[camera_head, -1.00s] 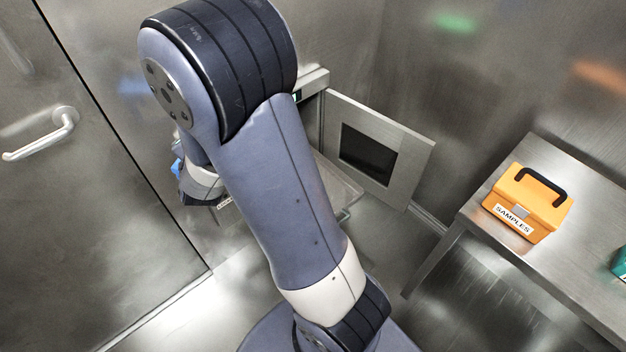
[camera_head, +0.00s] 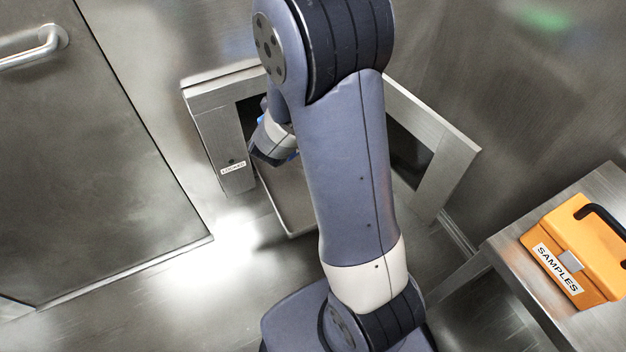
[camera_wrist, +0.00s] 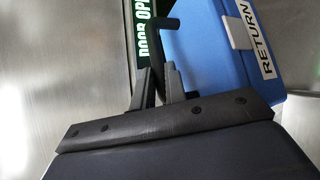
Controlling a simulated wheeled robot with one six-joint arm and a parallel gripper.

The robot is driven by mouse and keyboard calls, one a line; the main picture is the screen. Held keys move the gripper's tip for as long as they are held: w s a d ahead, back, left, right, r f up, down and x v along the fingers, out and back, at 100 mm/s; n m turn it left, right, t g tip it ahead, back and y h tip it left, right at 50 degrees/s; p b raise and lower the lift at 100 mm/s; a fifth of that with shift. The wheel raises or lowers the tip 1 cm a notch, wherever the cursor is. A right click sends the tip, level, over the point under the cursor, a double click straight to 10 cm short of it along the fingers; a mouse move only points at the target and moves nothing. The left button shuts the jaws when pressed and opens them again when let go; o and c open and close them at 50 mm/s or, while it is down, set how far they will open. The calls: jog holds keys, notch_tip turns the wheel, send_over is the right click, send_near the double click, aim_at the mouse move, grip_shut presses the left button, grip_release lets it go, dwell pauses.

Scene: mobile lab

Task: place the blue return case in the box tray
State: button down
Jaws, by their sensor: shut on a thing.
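The blue return case (camera_wrist: 210,50) fills the upper right of the wrist view, with a white "RETURN" label and a grey latch. Its black handle is between the fingers of my gripper (camera_wrist: 162,82), which is shut on it. In the head view my arm hides most of the case; only small blue bits (camera_head: 293,155) show by my wrist. The box tray (camera_head: 295,222) is a flat metal tray low at the front of a steel wall box (camera_head: 215,115), partly behind my arm. My wrist appears above the tray's left side. The case's height above it cannot be told.
The box door (camera_head: 455,165) stands open at right. An orange "SAMPLES" case (camera_head: 575,255) sits on a steel table (camera_head: 500,245) at right. A closed door with a handle (camera_head: 40,45) is at left. A lit green "DOOR OPEN" sign (camera_wrist: 147,35) shows behind the gripper.

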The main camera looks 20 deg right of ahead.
jog(key=d+f+m+g+h+b, duration=0.1)
jog(key=d+f+b, duration=0.3)
jog(key=f+b, duration=0.7)
jog(key=s+d+f+m+g+h+b, duration=0.1)
jog(key=d+f+b, duration=0.3)
jog(key=f+b, duration=0.7)
notch_tip(320, 180, down, 8)
jog(key=shift+d+f+m+g+h, duration=0.3)
jog(key=shift+m+g+h, duration=0.1)
jog(key=shift+m+h, duration=0.4)
jog(key=shift+f, duration=0.1)
jog(key=c, duration=1.4)
grip_release()
jog(key=shift+s, duration=0.1)
jog(key=shift+c, duration=0.2)
jog(key=p+v, duration=0.3)
jog(key=v, duration=0.9)
jog(key=shift+r, duration=0.2)
